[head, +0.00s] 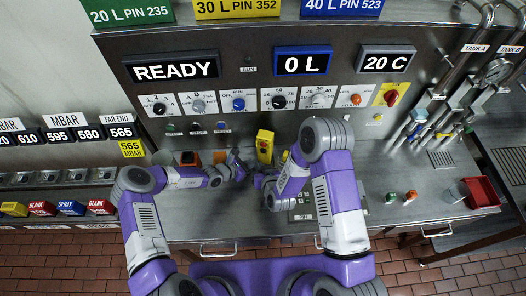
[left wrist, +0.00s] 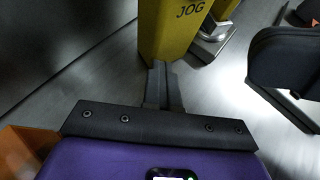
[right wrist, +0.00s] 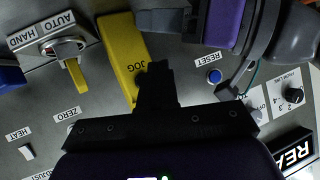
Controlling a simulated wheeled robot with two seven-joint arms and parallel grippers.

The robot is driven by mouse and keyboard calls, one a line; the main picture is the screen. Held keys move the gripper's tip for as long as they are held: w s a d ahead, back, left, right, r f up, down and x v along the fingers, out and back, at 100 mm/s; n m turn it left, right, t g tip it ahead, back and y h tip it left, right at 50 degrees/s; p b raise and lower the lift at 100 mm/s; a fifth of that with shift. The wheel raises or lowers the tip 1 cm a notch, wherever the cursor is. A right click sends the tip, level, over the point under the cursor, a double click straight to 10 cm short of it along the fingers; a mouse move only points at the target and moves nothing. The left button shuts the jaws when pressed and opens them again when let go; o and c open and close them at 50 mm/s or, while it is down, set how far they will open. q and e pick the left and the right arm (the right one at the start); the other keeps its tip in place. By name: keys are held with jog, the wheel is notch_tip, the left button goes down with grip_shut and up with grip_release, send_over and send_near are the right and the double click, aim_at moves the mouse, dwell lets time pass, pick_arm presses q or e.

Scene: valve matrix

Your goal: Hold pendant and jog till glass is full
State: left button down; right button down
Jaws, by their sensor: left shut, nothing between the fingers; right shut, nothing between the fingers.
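The yellow pendant (head: 264,146) stands upright at the middle of the steel bench, against the panel. Its JOG label shows in the left wrist view (left wrist: 168,28) and the right wrist view (right wrist: 122,50). My left gripper (head: 238,160) is shut and empty, its tips close to the pendant's lower part (left wrist: 160,68). My right gripper (head: 259,179) is shut and empty, its tips over the pendant beside the JOG label (right wrist: 155,68). I cannot tell whether either touches it. The blue-framed display (head: 303,61) reads 0 L.
The READY display (head: 172,70) and a row of knobs sit on the panel above. A red bin (head: 481,192) and small red and green pieces (head: 410,197) lie on the right. Pipes and valves (head: 440,110) rise at the right. Bench space right of my arms is mostly clear.

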aim_at(263, 151)
jog(key=shift+s+a, duration=0.2)
jog(key=shift+s, duration=0.35)
jog(key=shift+s+a, duration=0.15)
jog(key=shift+s, duration=0.35)
dwell(2.3)
jog(key=s, duration=0.1)
jog(key=s+a, duration=0.1)
jog(key=s, duration=0.1)
jog(key=shift+s+a, duration=0.15)
jog(key=shift+s, duration=0.15)
jog(key=shift+w, duration=0.1)
jog(key=w+d, duration=0.3)
jog(key=w, duration=0.5)
jog(key=shift+w, duration=0.2)
dwell(1.9)
jog(key=shift+w+d, duration=0.15)
jog(key=shift+w, duration=0.15)
